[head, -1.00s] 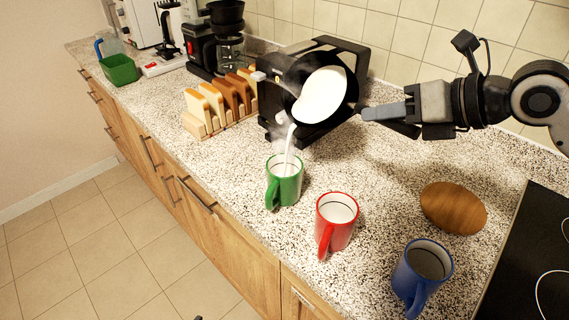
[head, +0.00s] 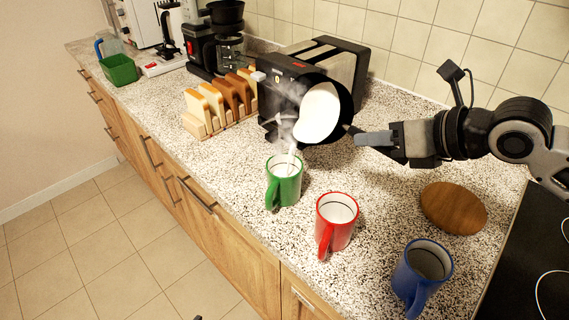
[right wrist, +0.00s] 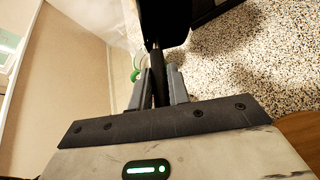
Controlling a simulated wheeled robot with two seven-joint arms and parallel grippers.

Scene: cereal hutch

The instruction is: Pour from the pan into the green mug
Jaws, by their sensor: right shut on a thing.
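The black pan (head: 343,99) is tilted to the left, with white steaming liquid (head: 318,113) inside. A thin white stream runs from its lip down into the green mug (head: 286,186), which stands upright on the counter. My right gripper (head: 364,138) is shut on the pan's handle; in the right wrist view its fingers (right wrist: 160,88) close around the dark handle (right wrist: 158,75). A bit of the green mug (right wrist: 136,75) shows behind the fingers there. How full the mug is cannot be told.
A red mug (head: 337,222) and a blue mug (head: 421,276) stand right of the green mug. A wooden disc (head: 453,207) lies near the hob (head: 535,250). A toaster (head: 345,62) stands behind the pan; a toast rack (head: 207,113) is to the left.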

